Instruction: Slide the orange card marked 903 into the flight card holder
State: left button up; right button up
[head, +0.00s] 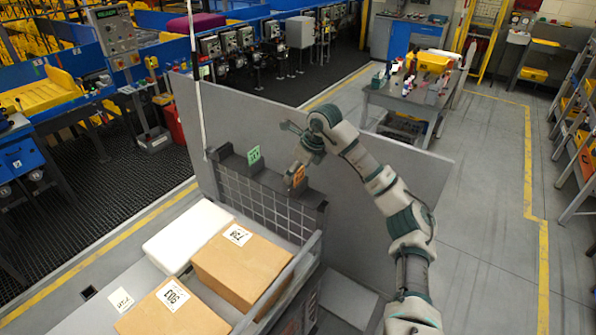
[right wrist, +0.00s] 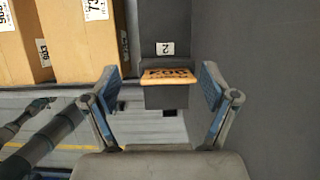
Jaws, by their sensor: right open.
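The orange card marked 903 (head: 299,175) shows at the right end of the dark card holder (head: 265,180) in the head view. In the right wrist view the orange card (right wrist: 168,76) sits at a dark grey holder block (right wrist: 166,97), just below a white label reading 2. How deep it sits in the slot cannot be told. My right gripper (right wrist: 158,78) is open, with one finger on each side of the card and a gap to both. The right gripper also shows just above the card in the head view (head: 298,165). My left gripper is not in view.
A green card (head: 253,155) stands at the holder, left of the orange one. Two cardboard boxes (head: 242,266) and a white box (head: 187,235) lie below the mesh panel (head: 262,208). A grey panel (head: 370,200) rises behind the holder.

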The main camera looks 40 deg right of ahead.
jog(key=shift+w+f, duration=0.25)
jog(key=shift+f, duration=0.1)
jog(key=shift+d, duration=0.45)
jog(key=shift+s+d+f, duration=0.1)
jog(key=shift+s+d, duration=0.05)
jog(key=shift+d, duration=0.1)
jog(key=c, duration=0.3)
jog(key=shift+d, duration=0.15)
jog(key=c, duration=0.8)
jog(key=shift+a, duration=0.35)
jog(key=shift+c, duration=0.6)
jog(key=shift+a, duration=0.2)
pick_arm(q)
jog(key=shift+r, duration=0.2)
pick_arm(e)
jog(key=shift+r, duration=0.25)
